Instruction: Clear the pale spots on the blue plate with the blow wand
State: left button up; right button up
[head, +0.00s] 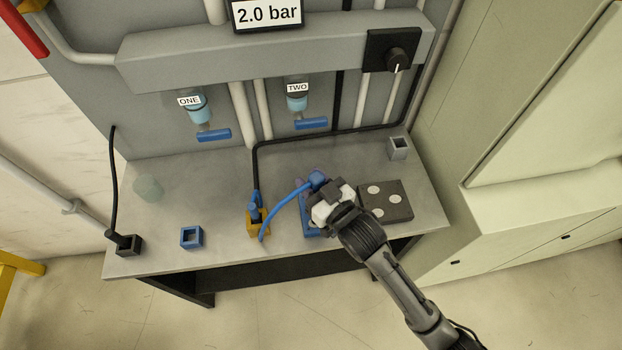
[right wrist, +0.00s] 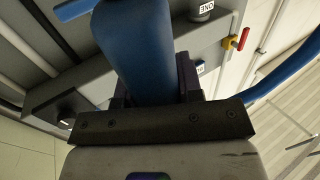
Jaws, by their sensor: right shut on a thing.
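My right gripper (head: 322,186) is shut on the blue blow wand (head: 318,177) above the right half of the bench. In the right wrist view the thick blue wand body (right wrist: 140,55) rises between the dark fingers, and its tip is not clear. A blue hose (head: 284,204) curves from the wand down to the left. The blue plate (head: 309,228) lies below the gripper and is mostly hidden by it, so I cannot see any spots on it. A dark plate (head: 399,213) with several pale spots lies just right of the gripper. My left gripper is not in view.
A yellow block (head: 251,231) with a blue fitting, a small blue square holder (head: 191,238) and a black holder (head: 127,248) stand along the bench front. A grey square holder (head: 398,148) is at back right. Valves ONE (head: 213,135) and TWO (head: 311,124) hang behind. The bench's left middle is mostly clear.

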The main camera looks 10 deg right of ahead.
jog(key=shift+f, duration=0.2)
dwell(0.6)
jog(key=shift+f+b, duration=0.3)
jog(key=shift+f, duration=0.1)
jog(key=shift+p, duration=0.35)
dwell(0.7)
dwell(0.6)
jog(key=shift+f+p, duration=0.1)
jog(key=shift+p, duration=0.25)
dwell(0.4)
dwell(0.6)
jog(key=shift+p, duration=0.35)
dwell(0.4)
dwell(0.7)
jog(key=shift+p, duration=0.5)
dwell(0.3)
